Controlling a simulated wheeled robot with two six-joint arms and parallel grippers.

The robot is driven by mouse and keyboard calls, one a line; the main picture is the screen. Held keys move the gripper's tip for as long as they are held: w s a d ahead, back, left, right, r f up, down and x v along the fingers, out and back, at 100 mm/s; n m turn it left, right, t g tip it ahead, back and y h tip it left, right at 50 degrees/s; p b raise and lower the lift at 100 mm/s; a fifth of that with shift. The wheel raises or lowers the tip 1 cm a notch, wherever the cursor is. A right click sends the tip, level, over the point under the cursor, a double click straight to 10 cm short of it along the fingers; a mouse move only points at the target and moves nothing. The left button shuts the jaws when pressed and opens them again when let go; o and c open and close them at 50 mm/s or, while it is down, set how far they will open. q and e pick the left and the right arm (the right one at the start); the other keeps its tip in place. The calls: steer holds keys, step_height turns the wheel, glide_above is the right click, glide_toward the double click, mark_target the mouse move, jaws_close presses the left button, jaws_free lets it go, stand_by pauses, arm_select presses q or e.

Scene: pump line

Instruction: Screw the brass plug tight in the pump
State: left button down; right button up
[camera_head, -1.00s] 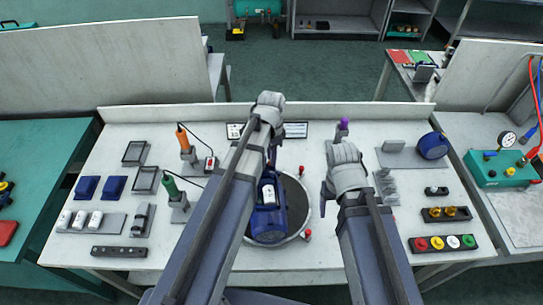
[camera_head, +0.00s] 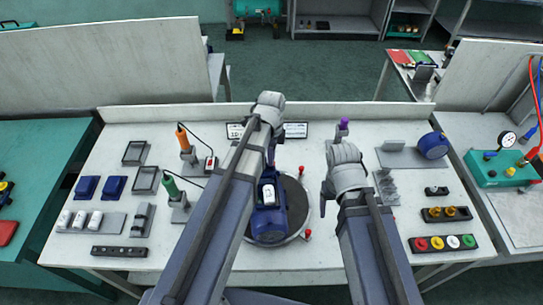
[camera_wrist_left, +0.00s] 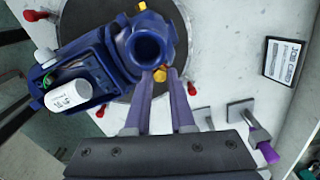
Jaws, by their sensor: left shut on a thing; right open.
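The blue pump (camera_head: 268,222) stands on a round turntable (camera_head: 297,205) in the middle of the bench, partly covered by my left arm. In the left wrist view the pump (camera_wrist_left: 95,65) shows its round dark opening and an open box with a white cylinder. A brass plug (camera_wrist_left: 160,75) sits at the pump's side, between the fingertips of my left gripper (camera_wrist_left: 160,82), which is shut on it. How deep the plug sits is hidden. Another brass piece (camera_wrist_left: 143,6) shows on the pump's far side. My right gripper (camera_head: 327,192) is open and away from the pump, right of the turntable.
A black rack (camera_head: 446,214) with brass plugs and a rack of coloured caps (camera_head: 443,243) lie at the right. An orange screwdriver (camera_head: 183,138) and a green one (camera_head: 170,185) stand left. A purple-handled tool (camera_head: 343,124) stands behind the right gripper.

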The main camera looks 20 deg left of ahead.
arm_select(q)
steer(key=shift+m, duration=1.7)
steer(key=c, duration=0.8)
jaws_free()
steer(key=shift+c, duration=0.2)
steer(key=shift+n, duration=1.7)
steer(key=shift+n, duration=1.8)
